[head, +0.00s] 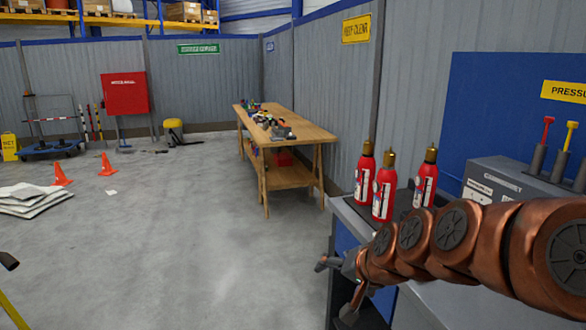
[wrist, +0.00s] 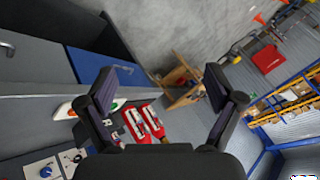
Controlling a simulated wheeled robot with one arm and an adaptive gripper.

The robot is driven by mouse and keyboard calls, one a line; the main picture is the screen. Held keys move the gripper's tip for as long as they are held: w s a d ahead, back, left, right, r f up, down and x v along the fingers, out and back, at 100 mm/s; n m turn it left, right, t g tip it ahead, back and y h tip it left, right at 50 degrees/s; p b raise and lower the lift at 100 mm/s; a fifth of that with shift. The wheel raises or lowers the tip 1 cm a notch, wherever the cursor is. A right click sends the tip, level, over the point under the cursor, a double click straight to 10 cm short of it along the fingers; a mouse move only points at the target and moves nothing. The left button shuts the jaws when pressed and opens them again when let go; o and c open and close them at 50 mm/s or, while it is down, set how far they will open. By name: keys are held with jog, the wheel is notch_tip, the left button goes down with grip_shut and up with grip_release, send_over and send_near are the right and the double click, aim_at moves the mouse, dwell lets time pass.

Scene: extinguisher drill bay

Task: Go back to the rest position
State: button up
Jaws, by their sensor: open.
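My copper-coloured arm reaches in from the right in the head view and ends in my gripper (head: 336,287). The gripper hangs at the near left edge of the grey counter (head: 348,207). In the wrist view its two dark fingers (wrist: 160,88) are spread apart with nothing between the tips. Three small red extinguishers with brass-coloured tops stand upright on the counter: a left one (head: 364,178), a middle one (head: 384,192) and a right one (head: 426,180). Red extinguishers (wrist: 148,122) also show beyond the fingers in the wrist view, apart from them.
A grey box (head: 488,180) with red and yellow-handled tools stands on the counter at right. A wooden table (head: 308,133) with loose items stands further back. Orange cones (head: 107,165), white sheets (head: 32,200) and a red board (head: 125,93) are at left. The middle floor is clear.

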jog(key=s+d+f+n+g+h+p, duration=0.1)
jog(key=s+d+g, duration=0.1)
jog(key=s, duration=0.8)
jog(key=s+d+f+n+g+h, duration=0.1)
jog(key=s+d+f+n+g, duration=0.1)
jog(key=s, duration=0.9)
jog(key=s+d+f+n+g+h+p, duration=0.1)
jog(key=s+d+g, duration=0.3)
jog(key=s, duration=0.7)
jog(key=shift+s+d+f+g+h+p, duration=0.2)
jog(key=shift+f+g+h+p, duration=0.1)
jog(key=shift+g+h, duration=0.25)
